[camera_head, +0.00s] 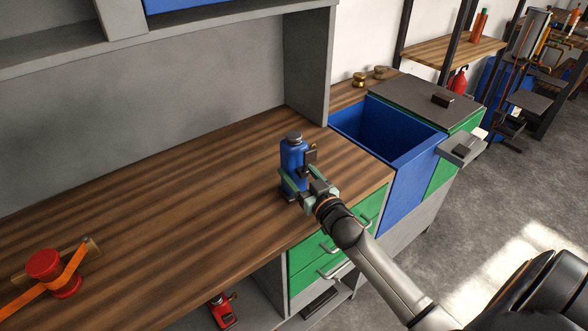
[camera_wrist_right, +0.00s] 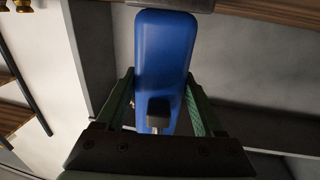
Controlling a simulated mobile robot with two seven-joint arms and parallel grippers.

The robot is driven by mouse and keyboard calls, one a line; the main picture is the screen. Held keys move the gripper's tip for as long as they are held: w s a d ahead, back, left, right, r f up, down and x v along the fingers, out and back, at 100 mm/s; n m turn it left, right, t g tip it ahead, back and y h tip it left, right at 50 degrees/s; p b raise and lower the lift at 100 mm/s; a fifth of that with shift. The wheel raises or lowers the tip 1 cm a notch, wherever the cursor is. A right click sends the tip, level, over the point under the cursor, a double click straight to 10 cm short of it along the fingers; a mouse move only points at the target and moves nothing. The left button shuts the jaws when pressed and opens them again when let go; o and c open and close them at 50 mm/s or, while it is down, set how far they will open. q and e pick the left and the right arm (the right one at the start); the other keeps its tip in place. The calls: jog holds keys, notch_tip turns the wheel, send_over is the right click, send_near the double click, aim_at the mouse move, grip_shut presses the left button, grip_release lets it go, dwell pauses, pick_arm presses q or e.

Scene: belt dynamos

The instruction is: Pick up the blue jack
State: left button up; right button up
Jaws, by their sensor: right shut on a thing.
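The blue jack (camera_head: 292,153) stands upright near the right end of the wooden workbench, with a grey cap on top. My right gripper (camera_head: 296,185) has its green fingers around the lower part of the jack and is shut on it. In the right wrist view the jack (camera_wrist_right: 165,60) fills the space between the two fingers (camera_wrist_right: 160,105). I cannot tell whether its base is clear of the bench top. My left gripper is not in view.
The wooden bench top (camera_head: 150,215) is mostly clear. A red spool with an orange strap (camera_head: 66,272) lies at the left. An open blue bin (camera_head: 390,135) stands right of the bench. A grey upright panel (camera_head: 306,65) rises behind the jack. A red jack (camera_head: 222,311) sits below.

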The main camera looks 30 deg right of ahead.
grip_shut()
jog(key=shift+w+r, duration=0.1)
jog(key=shift+r, duration=0.2)
